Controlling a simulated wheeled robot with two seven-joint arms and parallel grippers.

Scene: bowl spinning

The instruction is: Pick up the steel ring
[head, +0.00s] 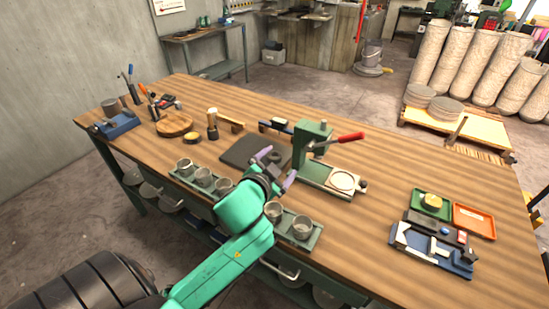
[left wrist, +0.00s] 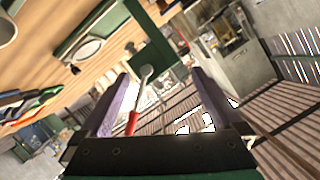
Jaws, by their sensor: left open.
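On the wooden bench in the head view, a dark mat (head: 240,150) lies left of a green press (head: 312,140). A small dark grey round piece (head: 276,155) by the mat's right side may be the steel ring; it is partly behind my gripper. My left gripper (head: 277,167) is open, its purple fingers spread over the mat's right edge, and nothing shows between them. In the left wrist view the open fingers (left wrist: 161,76) frame the press's lever and red handle (left wrist: 132,123). No steel ring is clear there. My right gripper is not in view.
The press base carries a pale round seat (head: 342,180). Metal cups stand in a green rack along the front edge, left (head: 203,175) and right (head: 302,225) of my arm. Green and orange trays (head: 474,221) lie at right. The bench between press and trays is clear.

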